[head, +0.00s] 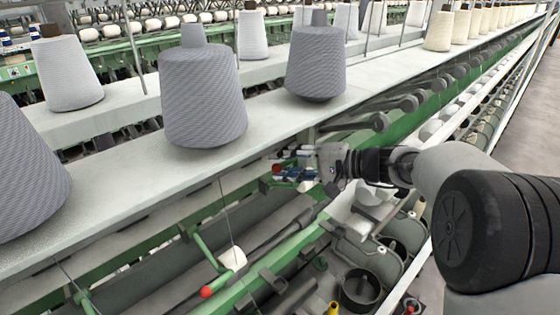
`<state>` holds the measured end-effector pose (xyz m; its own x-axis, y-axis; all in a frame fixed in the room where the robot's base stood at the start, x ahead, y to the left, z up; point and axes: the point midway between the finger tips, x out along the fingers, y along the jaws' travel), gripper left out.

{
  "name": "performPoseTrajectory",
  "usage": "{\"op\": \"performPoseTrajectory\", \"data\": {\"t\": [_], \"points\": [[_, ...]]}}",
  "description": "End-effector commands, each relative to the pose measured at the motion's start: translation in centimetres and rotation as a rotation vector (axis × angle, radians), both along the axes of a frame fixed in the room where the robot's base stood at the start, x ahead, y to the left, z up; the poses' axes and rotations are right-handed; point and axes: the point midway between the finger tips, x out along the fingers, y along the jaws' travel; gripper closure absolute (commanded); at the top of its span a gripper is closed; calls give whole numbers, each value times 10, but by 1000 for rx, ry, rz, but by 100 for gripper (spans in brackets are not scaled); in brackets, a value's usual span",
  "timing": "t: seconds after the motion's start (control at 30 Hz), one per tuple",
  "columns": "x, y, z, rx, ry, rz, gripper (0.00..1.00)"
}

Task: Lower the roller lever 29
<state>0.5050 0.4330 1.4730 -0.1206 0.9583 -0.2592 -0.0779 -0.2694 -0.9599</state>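My gripper (291,164) reaches in from the right, just under the edge of the shelf that carries the yarn cones. A small red knob (277,168) shows right at its fingertips, at the end of a roller lever mostly hidden by the gripper. I cannot tell whether the fingers touch or hold the knob, or how far they are apart. A second green roller lever (208,254) with a red ball end (206,291) slopes down at the lower left, apart from the gripper. No lever number is readable.
Large grey yarn cones (203,95) stand on the pale shelf (120,190) above and left of the gripper. Several dark rods (380,122) stick out under the shelf to the right. Green rails, a white roller (232,262) and a dark round cup (360,288) lie below.

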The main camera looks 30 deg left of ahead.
Motion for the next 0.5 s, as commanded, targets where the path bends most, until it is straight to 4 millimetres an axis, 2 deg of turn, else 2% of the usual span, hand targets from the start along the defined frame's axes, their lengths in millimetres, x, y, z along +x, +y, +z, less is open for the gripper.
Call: {"op": "performPoseTrajectory", "data": {"t": [0.2,0.5], "points": [[0,0,0,0,0,0,68],[0,0,0,0,0,1,88]]}}
